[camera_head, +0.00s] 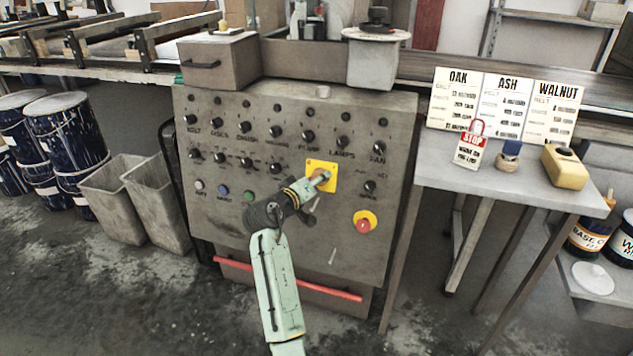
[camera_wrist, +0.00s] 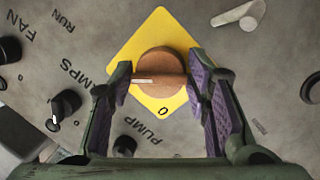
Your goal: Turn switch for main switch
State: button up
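The main switch is a round brown knob (camera_wrist: 160,62) with a raised bar across it, on a yellow square plate (camera_wrist: 160,20). A white mark shows on the bar's left end, and a "0" is printed near the plate's lower corner in the wrist view. The plate (camera_head: 313,166) is at the middle right of the grey panel in the head view. My gripper (camera_wrist: 160,82) is at the knob, its purple-padded fingers apart on either side of the bar. Whether the pads touch the bar is unclear. In the head view my gripper (camera_head: 318,180) hides part of the knob.
A red emergency button (camera_head: 364,225) on a yellow base is below right of the plate. Rows of black knobs and several coloured buttons are on the panel (camera_head: 330,250). A red rail (camera_head: 325,291) crosses below. A side table (camera_head: 470,180) stands to the right.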

jog(key=o, duration=0.4)
jog(key=v, duration=1.2)
jog(key=shift+f, duration=0.1)
jog(key=shift+a, duration=0.1)
